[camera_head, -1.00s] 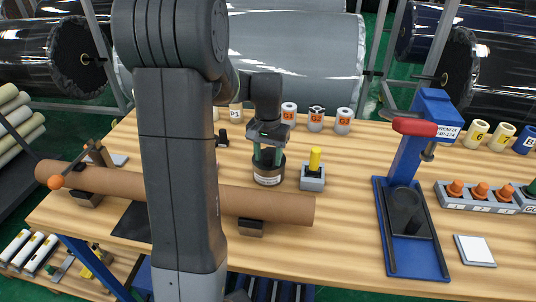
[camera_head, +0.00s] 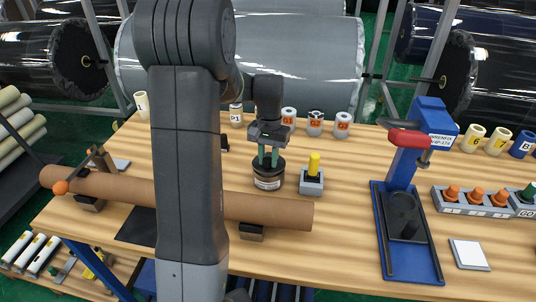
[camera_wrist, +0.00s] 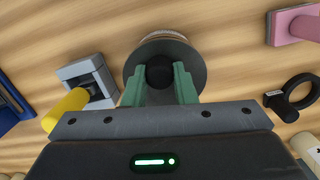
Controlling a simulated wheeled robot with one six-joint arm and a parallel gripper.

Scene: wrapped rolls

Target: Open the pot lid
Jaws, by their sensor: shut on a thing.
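A small dark pot (camera_head: 267,184) with a white label stands upright on the wooden table, in the middle of the head view. Its dark round lid (camera_wrist: 191,58) fills the top centre of the wrist view and appears to sit on the pot. A black round knob (camera_wrist: 159,76) rises from the lid's middle. My gripper (camera_head: 268,161) points down over the pot. Its green fingers (camera_wrist: 159,84) are shut on the knob, one on each side.
A grey block with a yellow peg (camera_head: 313,175) stands close right of the pot. A long brown tube (camera_head: 265,210) lies in front on supports. Labelled rolls (camera_head: 315,123) stand behind. A blue press (camera_head: 408,200) is farther right, with clear table between.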

